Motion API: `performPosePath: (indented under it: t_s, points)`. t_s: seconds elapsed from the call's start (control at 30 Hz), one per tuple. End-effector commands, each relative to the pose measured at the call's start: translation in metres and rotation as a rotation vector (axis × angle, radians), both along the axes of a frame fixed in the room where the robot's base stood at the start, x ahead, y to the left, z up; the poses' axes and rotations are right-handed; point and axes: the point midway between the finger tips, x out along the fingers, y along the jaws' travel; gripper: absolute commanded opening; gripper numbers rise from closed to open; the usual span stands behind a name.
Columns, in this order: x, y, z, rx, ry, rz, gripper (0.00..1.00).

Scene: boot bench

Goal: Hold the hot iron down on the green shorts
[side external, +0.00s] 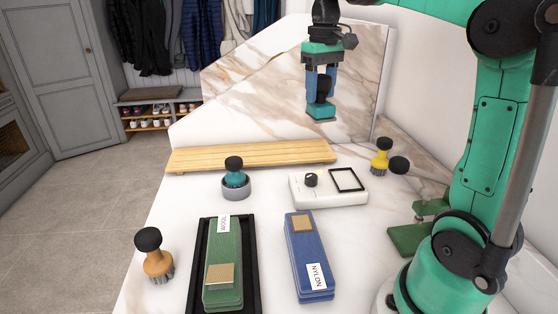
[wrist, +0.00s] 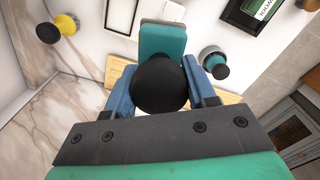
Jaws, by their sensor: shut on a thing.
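My gripper (side external: 320,88) is shut on the iron, a small teal block with a round black knob (side external: 320,112). It holds the iron in the air, above and behind the wooden board, well apart from the shorts. In the wrist view the iron's black knob (wrist: 160,87) sits between the blue fingers, with its teal block (wrist: 162,40) beyond. The green shorts (side external: 222,255) look like a folded green stack with a gold patch and a white label, lying in a black tray (side external: 251,285) at the front. Part of them shows at the wrist view's top edge (wrist: 265,8).
Blue folded stack (side external: 305,262) marked NYLON lies right of the tray. Behind are a white unit (side external: 330,200) with knob and black square frame, a teal knobbed tool in a grey cup (side external: 236,190), and a wooden board (side external: 250,155). Orange (side external: 157,262) and yellow (side external: 380,160) brushes stand at the sides.

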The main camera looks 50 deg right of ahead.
Motion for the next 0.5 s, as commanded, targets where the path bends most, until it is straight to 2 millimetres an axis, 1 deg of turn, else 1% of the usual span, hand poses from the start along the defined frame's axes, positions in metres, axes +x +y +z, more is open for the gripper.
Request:
performPosePath:
  t_s: [0.03, 0.07, 0.1, 0.17, 0.2, 0.23, 0.27, 0.3, 0.37, 0.4, 0.5]
  points:
    - [0.012, 0.026, -0.008, 0.000, 0.000, 0.076, 0.00]
    - [0.018, 0.041, -0.013, 0.000, 0.000, 0.117, 0.00]
    - [0.024, 0.061, -0.020, 0.000, 0.000, 0.172, 0.00]
    - [0.030, 0.091, -0.030, 0.000, 0.000, 0.254, 0.00]
    - [0.033, 0.112, -0.036, 0.000, 0.000, 0.308, 0.00]
    - [0.034, 0.128, -0.042, 0.000, 0.000, 0.349, 0.00]
    - [0.033, 0.143, -0.047, 0.000, 0.000, 0.390, 0.00]
    - [0.032, 0.164, -0.053, 0.000, 0.000, 0.445, 0.00]
    - [0.027, 0.193, -0.063, 0.000, 0.000, 0.522, 0.00]
    - [0.022, 0.210, -0.069, 0.000, 0.000, 0.572, 0.00]
    - [0.008, 0.247, -0.082, 0.000, 0.000, 0.677, 0.00]
